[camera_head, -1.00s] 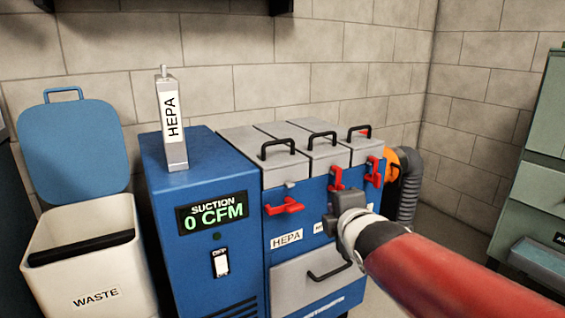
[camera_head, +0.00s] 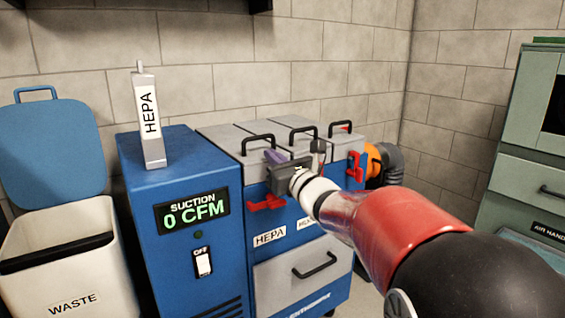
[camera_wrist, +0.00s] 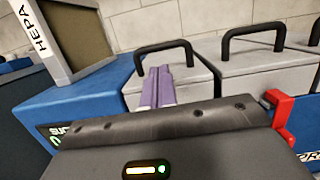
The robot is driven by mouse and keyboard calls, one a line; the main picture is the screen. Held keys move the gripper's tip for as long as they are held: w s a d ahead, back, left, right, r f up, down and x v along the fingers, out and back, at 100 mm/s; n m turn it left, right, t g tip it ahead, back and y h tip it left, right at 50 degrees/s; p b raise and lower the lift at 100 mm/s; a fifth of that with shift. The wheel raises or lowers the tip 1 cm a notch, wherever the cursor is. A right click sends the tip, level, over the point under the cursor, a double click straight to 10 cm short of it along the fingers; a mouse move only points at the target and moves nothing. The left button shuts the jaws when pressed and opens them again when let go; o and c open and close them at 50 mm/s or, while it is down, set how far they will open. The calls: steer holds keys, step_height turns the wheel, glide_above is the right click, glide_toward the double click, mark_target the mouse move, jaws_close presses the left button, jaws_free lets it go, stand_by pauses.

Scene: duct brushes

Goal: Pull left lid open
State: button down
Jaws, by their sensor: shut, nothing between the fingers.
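The left lid (camera_head: 228,135) is a grey top on the blue machine, with a black arched handle (camera_head: 258,144); it lies closed. In the wrist view the left lid (camera_wrist: 196,80) and its handle (camera_wrist: 166,47) are just beyond my fingers. My gripper (camera_head: 274,157) is at the front upper edge of the left lid, close to its handle. Its purple fingers (camera_wrist: 157,86) are together with nothing between them and point toward the handle; I cannot tell whether they touch the lid. The red latch (camera_head: 266,203) below the left lid hangs out from the front.
A HEPA filter box (camera_head: 150,118) stands on the blue suction unit (camera_head: 178,170) left of the lids. The middle lid handle (camera_head: 303,132) and right lid handle (camera_head: 340,126) are close by. A red latch (camera_head: 355,168) is at the right. A waste bin (camera_head: 75,270) stands open at far left.

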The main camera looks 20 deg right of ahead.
steer(key=shift+p+x, duration=0.3)
steer(key=shift+x, duration=1.75)
steer(key=shift+r, duration=0.1)
